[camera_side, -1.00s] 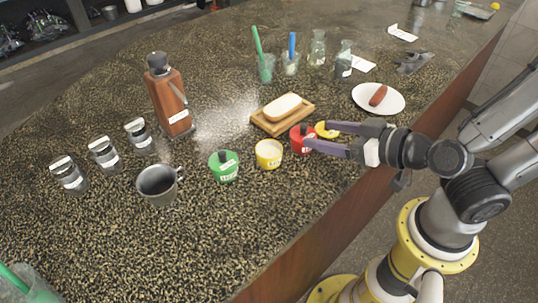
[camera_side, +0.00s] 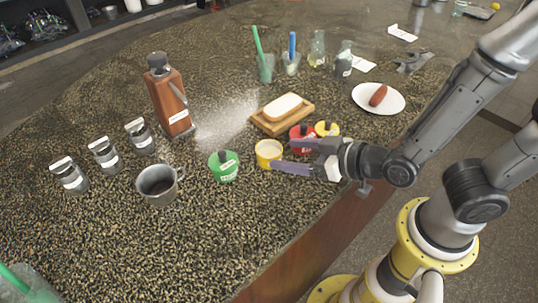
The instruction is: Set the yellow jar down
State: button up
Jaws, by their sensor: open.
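The yellow jar (camera_side: 266,150) stands upright on the dark speckled counter, between the green jar (camera_side: 223,170) and the red jar (camera_side: 300,133). Its top looks pale and uncovered. My gripper (camera_side: 281,154) is open, reaching in from the right. The tip of its nearer finger overlaps the jar's lower right side in the picture; I cannot tell whether it touches. The farther finger passes in front of the red jar and hides part of it.
A yellow lid-like piece (camera_side: 327,129) lies behind the red jar. A wooden board (camera_side: 269,130) with a pale block is behind the jars. A metal mug (camera_side: 157,190) stands left of the green jar. The counter in front of the jars is clear.

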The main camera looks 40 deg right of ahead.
aim_at(260, 150)
jog(key=shift+x, duration=3.2)
jog(key=shift+c, duration=0.2)
jog(key=shift+a, duration=0.1)
grip_shut()
jog(key=shift+r, duration=0.2)
